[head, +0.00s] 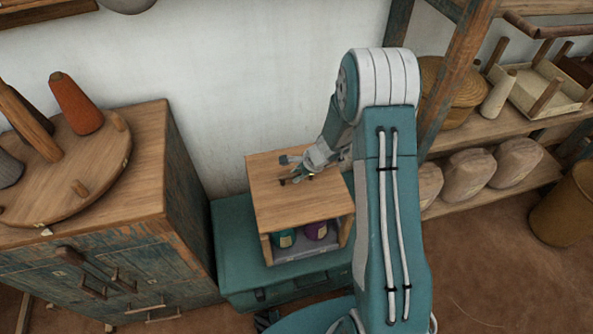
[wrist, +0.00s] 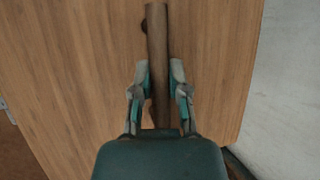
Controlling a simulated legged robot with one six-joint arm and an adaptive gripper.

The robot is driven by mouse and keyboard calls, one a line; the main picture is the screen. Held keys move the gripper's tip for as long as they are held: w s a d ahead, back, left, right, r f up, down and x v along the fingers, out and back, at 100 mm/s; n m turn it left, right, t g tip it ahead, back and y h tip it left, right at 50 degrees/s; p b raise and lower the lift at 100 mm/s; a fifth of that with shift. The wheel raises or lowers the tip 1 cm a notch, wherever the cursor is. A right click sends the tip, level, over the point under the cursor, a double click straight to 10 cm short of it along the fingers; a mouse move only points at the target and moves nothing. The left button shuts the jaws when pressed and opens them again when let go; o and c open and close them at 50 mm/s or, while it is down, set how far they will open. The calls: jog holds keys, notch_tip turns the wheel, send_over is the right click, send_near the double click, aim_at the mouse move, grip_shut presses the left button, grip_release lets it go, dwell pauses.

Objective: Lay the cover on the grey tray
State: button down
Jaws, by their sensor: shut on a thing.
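The cover (head: 285,205) is a pale wooden board with sides below it and an open front. It also fills most of the wrist view (wrist: 80,70). A brown round bar (wrist: 157,35), its handle, runs along its top. My gripper (wrist: 160,78) has its fingers on both sides of this bar and is shut on it; it is small at the cover's back in the head view (head: 300,176). Under the cover shows the front of the grey tray (head: 308,250), with a teal spool (head: 284,238) and a purple spool (head: 316,230). I cannot tell whether the cover touches the tray.
The tray stands on a teal chest (head: 235,245). A worn cabinet (head: 150,215) with a round wooden board (head: 95,165) and cones is close on the left. A wall (head: 230,80) is behind. Shelves (head: 480,130) with baskets and sacks are on the right.

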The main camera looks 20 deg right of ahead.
jog(key=shift+f, duration=1.6)
jog(key=c, duration=0.5)
grip_release()
jog(key=shift+c, duration=0.2)
jog(key=v, duration=1.1)
jog(key=shift+d+r, duration=0.25)
jog(key=shift+r, duration=0.05)
jog(key=shift+s, duration=0.1)
